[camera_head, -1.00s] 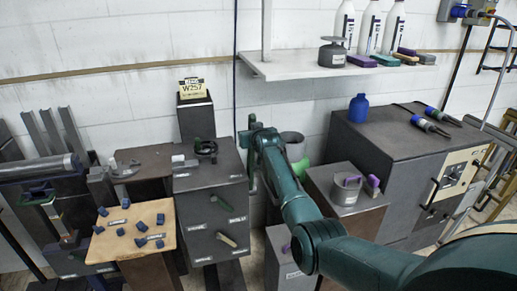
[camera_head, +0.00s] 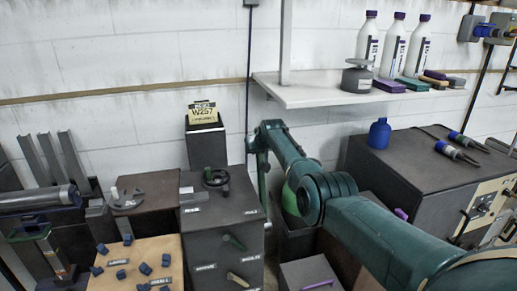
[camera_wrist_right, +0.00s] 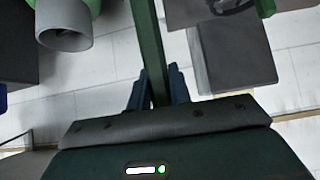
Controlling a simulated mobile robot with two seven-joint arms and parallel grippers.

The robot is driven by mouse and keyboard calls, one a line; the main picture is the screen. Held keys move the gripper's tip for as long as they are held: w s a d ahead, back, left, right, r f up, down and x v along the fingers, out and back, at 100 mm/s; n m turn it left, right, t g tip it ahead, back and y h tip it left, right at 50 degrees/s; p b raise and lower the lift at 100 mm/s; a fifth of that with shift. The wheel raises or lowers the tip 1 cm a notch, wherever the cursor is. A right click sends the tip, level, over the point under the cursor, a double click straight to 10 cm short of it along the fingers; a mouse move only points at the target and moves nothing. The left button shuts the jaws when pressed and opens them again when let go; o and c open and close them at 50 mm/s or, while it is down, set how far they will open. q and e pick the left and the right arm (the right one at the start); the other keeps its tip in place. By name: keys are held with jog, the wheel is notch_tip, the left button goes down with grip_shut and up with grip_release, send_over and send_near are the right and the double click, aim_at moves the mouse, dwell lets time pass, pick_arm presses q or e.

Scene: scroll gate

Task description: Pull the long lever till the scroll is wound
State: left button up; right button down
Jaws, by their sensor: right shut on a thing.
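My right arm reaches across the head view to the right side of a dark cabinet (camera_head: 222,222). My right gripper (camera_wrist_right: 156,90) is shut on a long green bar, the lever (camera_wrist_right: 146,40), which runs up out of the right wrist view. In the head view the gripper (camera_head: 262,182) is small, and lever and gripper are hard to tell apart beside the cabinet. A handwheel (camera_head: 215,178) sits on the cabinet top, and short green (camera_head: 234,242) and tan (camera_head: 238,280) handles are on its front. I cannot make out a scroll. My left gripper is not in view.
A shelf (camera_head: 310,97) with bottles is above my arm. A dark machine (camera_head: 420,175) stands right, with a blue bottle (camera_head: 379,134) on top. A wooden board (camera_head: 150,248) with blue pieces lies left. A pale cylinder (camera_wrist_right: 65,30) is near the lever in the wrist view.

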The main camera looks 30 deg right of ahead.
jog(key=c, duration=1.7)
grip_release()
jog(key=o, duration=0.4)
jog(key=shift+w+f, duration=0.1)
jog(key=shift+w, duration=0.1)
jog(key=shift+s, duration=0.1)
jog(key=p+v, duration=0.2)
jog(key=shift+s+r+p, duration=0.1)
jog(key=shift+r+p, duration=0.2)
jog(key=shift+p, duration=0.05)
jog(key=v, duration=1)
jog(key=shift+s+r, duration=0.15)
jog(key=shift+s, duration=0.15)
